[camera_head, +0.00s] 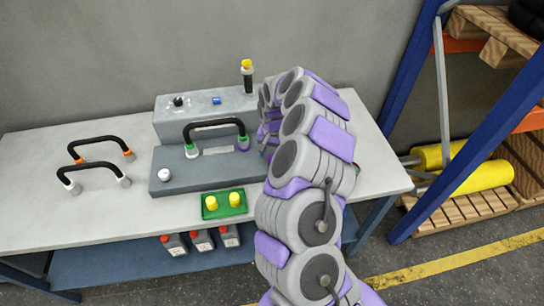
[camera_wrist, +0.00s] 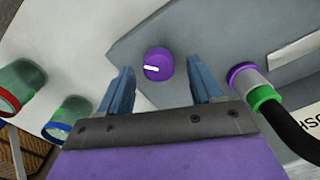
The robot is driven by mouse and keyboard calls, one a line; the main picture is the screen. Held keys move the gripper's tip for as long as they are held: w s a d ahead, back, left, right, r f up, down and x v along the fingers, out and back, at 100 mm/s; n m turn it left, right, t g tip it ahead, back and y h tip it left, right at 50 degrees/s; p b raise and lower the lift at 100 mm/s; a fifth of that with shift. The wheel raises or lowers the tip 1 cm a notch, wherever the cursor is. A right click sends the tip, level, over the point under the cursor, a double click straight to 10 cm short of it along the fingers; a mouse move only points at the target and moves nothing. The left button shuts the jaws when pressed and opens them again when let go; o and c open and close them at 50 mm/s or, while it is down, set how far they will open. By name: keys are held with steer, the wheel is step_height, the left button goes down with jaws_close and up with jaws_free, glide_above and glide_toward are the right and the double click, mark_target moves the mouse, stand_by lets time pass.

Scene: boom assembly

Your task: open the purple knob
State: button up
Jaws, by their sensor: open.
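The purple knob (camera_wrist: 158,64) shows in the wrist view on a flat grey panel (camera_wrist: 220,25), near its pointed corner. It is round with a white line on its face. My gripper (camera_wrist: 165,85) is open, with one blue finger on each side of the knob in that view. The fingertips seem apart from the knob; the height above it is hard to judge. In the head view my arm hides the knob and most of my gripper (camera_head: 268,132). The grey base (camera_head: 205,170) there bears a white knob (camera_head: 165,174).
A black handle with green and purple ends (camera_head: 215,125) stands left of my gripper. A raised grey box (camera_head: 190,115) with a yellow-topped post (camera_head: 247,75) is behind. Two green cylinders (camera_wrist: 22,80) stand at left in the wrist view. A green tray (camera_head: 224,213) is in front.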

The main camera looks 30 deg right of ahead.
steer(key=shift+d+f, duration=0.15)
steer(key=shift+f, duration=0.8)
steer(key=c, duration=1.1)
